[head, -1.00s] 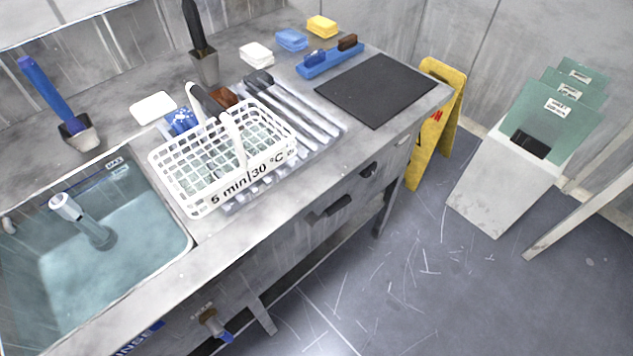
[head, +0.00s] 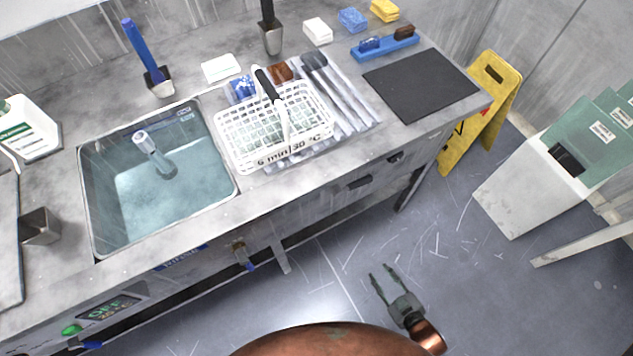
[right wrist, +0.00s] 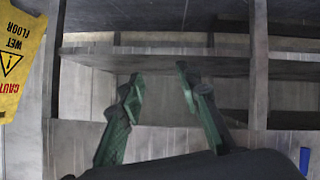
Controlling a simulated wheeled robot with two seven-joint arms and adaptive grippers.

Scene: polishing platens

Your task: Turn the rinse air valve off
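The rinse air valve (head: 241,252) is a brass fitting with a blue handle on the front of the bench, below the sink's right side. A blue label (head: 181,258), partly readable as RINSE, sits left of it. The handle points downward and slightly right. My right gripper (head: 382,270) is open and empty over the floor, right of the valve and apart from it. In the right wrist view its two green fingers (right wrist: 158,80) are spread with nothing between them. A blue piece at the right edge (right wrist: 304,160) may be the handle. My left gripper is not in view.
A control panel (head: 108,308) with a green button and another blue handle (head: 88,345) is at lower left. The sink (head: 88,200) and white basket (head: 222,140) are above. A yellow floor sign (head: 510,90) stands right.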

